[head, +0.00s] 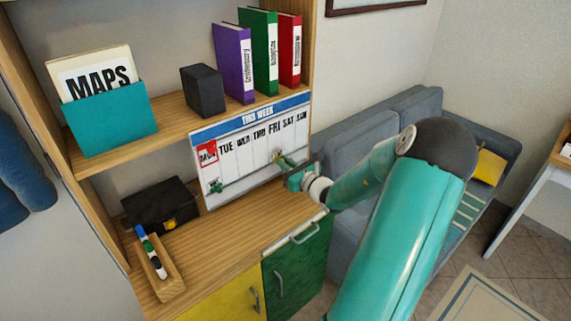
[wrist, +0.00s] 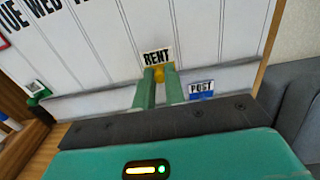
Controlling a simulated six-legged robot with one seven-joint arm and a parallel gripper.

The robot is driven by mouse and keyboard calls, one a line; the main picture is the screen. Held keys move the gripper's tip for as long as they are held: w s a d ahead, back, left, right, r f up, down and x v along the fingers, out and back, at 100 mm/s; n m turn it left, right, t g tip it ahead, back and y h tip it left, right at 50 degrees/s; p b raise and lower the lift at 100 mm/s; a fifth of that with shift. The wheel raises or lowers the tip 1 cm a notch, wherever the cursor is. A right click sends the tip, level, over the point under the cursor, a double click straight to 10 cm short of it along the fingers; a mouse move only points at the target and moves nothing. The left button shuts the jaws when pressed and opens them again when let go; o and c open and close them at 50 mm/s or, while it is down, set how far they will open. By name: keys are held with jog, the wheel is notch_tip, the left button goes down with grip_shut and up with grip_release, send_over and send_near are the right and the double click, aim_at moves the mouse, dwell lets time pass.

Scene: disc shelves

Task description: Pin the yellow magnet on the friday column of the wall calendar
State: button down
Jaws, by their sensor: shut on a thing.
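The wall calendar (head: 238,158) is a white board with a blue "THIS WEEK" header and day columns, standing upright at the back of the wooden desk. The friday label (head: 274,128) is right of its middle. My gripper (head: 284,161) is at the lower right part of the board. In the wrist view my gripper (wrist: 158,88) has its green fingers shut on the yellow magnet (wrist: 167,75), close to the "RENT" card (wrist: 156,55). The fingers hide part of the magnet. I cannot tell whether it touches the board.
A "POST" card (wrist: 201,90) is on the board's lower part. A green magnet (wrist: 37,88) is at the board's lower left. A black box (head: 160,205) and pen tray (head: 160,270) stand on the desk. Binders (head: 265,50) stand on the shelf above. A grey sofa (head: 345,150) is at right.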

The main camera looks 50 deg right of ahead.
jog(key=shift+w, duration=0.55)
dwell(0.6)
jog(key=shift+d, duration=0.1)
jog(key=c, duration=1.4)
grip_release()
jog(key=shift+s, duration=0.15)
jog(key=s, duration=0.4)
jog(key=s+a, duration=0.1)
jog(key=s, duration=0.8)
jog(key=shift+s+a, duration=0.25)
jog(key=shift+a, duration=0.05)
